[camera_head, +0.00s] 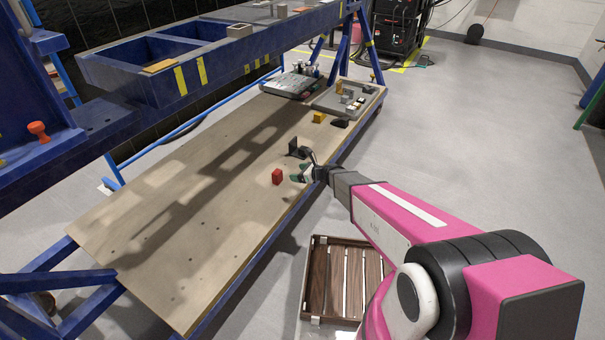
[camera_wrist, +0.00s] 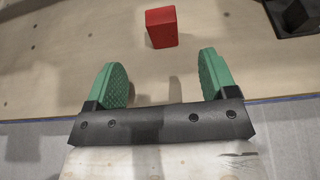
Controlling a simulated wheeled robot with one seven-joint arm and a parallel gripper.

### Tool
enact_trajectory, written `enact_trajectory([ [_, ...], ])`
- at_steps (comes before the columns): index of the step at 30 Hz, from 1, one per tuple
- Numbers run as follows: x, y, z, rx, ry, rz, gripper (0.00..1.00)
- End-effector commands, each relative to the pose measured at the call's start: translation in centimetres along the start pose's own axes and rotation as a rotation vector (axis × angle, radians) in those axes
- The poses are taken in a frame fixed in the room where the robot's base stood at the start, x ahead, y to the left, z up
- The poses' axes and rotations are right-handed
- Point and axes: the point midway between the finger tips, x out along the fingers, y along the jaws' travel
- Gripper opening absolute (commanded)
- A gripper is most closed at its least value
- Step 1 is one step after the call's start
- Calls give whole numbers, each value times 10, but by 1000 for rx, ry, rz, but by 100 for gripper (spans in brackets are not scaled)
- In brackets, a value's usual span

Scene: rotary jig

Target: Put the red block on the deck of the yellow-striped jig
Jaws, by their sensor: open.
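The red block (camera_head: 277,177) stands on the wooden table near its front edge, and it also shows in the wrist view (camera_wrist: 161,27) just beyond my fingertips. My gripper (camera_head: 301,173) is open and empty at the table's right edge, beside the block. In the wrist view its two green fingers (camera_wrist: 164,80) are spread apart, with bare table between them. The blue jig (camera_head: 150,75) with yellow stripes (camera_head: 191,77) on its front side stands along the back of the table. Its raised deck has rectangular openings.
A black bracket (camera_head: 293,147) stands close to the block. A yellow block (camera_head: 319,117) and a grey tray of parts (camera_head: 372,91) lie farther along the wooden table (camera_head: 130,230). A slatted wooden crate (camera_head: 318,285) is on the floor. The table's near left part is clear.

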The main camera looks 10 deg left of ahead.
Motion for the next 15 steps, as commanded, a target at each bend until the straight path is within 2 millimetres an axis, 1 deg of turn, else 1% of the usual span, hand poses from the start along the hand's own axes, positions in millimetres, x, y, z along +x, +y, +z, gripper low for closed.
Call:
enact_trajectory([
  [5,-5,0,1,-13,4,3,78],
  [8,-17,4,4,-81,24,19,78],
  [11,-42,9,10,-227,70,54,78],
  [14,-77,16,14,-430,139,113,78],
  [15,-93,18,15,-519,171,141,78],
])
